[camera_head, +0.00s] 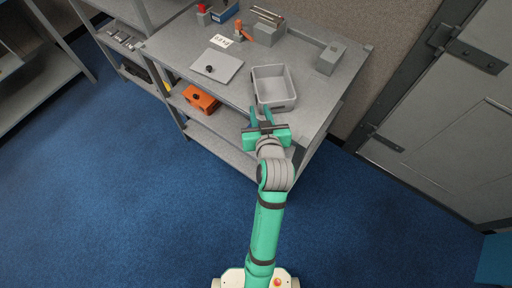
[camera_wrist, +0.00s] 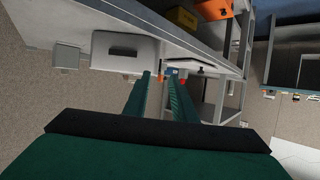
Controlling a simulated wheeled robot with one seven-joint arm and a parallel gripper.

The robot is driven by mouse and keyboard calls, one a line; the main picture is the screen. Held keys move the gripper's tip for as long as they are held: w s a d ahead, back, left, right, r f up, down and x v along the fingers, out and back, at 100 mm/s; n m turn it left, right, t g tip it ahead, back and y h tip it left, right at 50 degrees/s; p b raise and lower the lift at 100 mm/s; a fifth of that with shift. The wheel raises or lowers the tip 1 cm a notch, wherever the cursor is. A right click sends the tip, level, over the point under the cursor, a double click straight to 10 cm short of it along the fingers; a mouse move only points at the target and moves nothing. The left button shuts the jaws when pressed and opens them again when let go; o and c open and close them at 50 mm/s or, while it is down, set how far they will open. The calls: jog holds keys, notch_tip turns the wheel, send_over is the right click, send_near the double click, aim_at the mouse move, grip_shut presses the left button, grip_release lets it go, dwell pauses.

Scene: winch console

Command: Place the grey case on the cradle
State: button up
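An open-topped grey bin (camera_head: 291,103) stands near the front edge of the worktop; its slotted end shows in the wrist view (camera_wrist: 125,48). A smaller closed grey box (camera_head: 328,60) stands upright at the right of the worktop. I cannot tell for certain which of them is the grey case. A grey block with metal rods on top (camera_head: 267,36) stands at the back; it may be the cradle, but I cannot tell. My gripper (camera_head: 261,113) is open and empty at the worktop's front edge, beside the bin's near left corner. Its parted fingers show in the wrist view (camera_wrist: 158,82).
A flat grey plate with a black knob (camera_head: 225,70) lies left of the bin. Behind it are a white label (camera_head: 220,42), an orange part (camera_head: 239,31) and a blue box (camera_head: 224,12). An orange case (camera_head: 201,99) sits on the lower shelf. A grey door (camera_head: 450,110) stands right.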

jog(key=s+a+f+m+h, duration=0.1)
jog(key=s+f+m, duration=0.1)
jog(key=s+f, duration=0.6)
jog(key=s+t, duration=0.1)
jog(key=s, duration=2.5)
jog(key=shift+a+r+n+t+h, duration=0.3)
jog(key=shift+r+n+t+h, duration=0.1)
jog(key=shift+r, duration=0.05)
jog(key=shift+o, duration=0.4)
jog(key=shift+s+r, duration=0.2)
jog(key=shift+s, duration=0.15)
